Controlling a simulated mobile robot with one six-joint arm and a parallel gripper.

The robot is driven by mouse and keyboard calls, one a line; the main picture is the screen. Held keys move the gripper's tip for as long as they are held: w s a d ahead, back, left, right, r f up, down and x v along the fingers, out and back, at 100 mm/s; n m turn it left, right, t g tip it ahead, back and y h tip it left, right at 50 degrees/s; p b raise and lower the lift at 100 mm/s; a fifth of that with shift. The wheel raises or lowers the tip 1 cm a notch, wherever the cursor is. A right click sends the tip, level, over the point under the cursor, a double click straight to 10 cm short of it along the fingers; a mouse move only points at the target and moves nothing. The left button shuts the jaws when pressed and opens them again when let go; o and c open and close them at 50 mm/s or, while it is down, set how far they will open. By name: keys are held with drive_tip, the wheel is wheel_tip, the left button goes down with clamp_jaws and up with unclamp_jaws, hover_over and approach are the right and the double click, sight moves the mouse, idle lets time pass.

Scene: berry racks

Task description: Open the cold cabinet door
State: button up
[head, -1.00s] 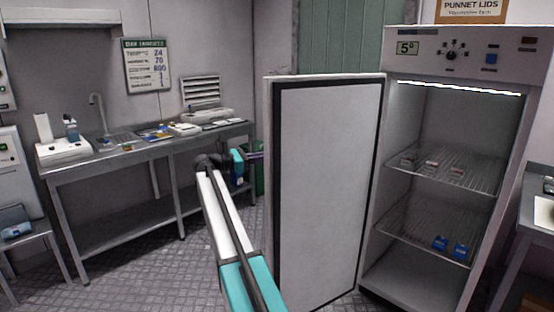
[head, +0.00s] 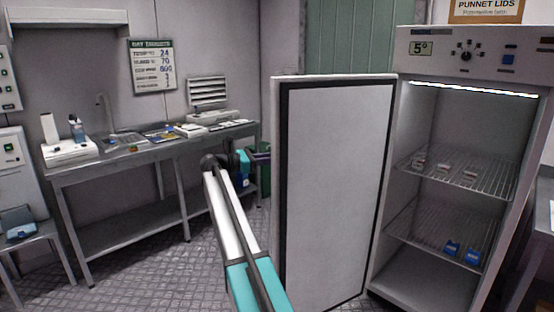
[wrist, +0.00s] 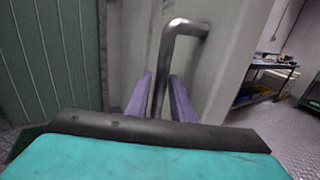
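The cold cabinet (head: 515,75) stands at the right in the head view, with its interior lit and exposed. Its door (head: 335,190) is swung wide open to the left, its dark-sealed inner face towards the camera. My gripper (head: 262,156) is at the door's far side by its left edge, with the fingers partly hidden behind the door. The door's pale outer face (wrist: 232,55) is right behind the handle.
Wire shelves (head: 455,172) inside the cabinet hold small punnets, including blue ones (head: 452,247). A steel bench (head: 160,148) runs along the left wall. A green panelled wall (wrist: 50,60) is close behind the gripper. Patterned floor is free left of the door.

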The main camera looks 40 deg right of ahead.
drive_tip(key=shift+r, duration=0.1)
drive_tip(key=shift+a, duration=0.1)
drive_tip(key=v, duration=1.3)
drive_tip(key=shift+a, duration=0.3)
drive_tip(key=shift+w, duration=0.1)
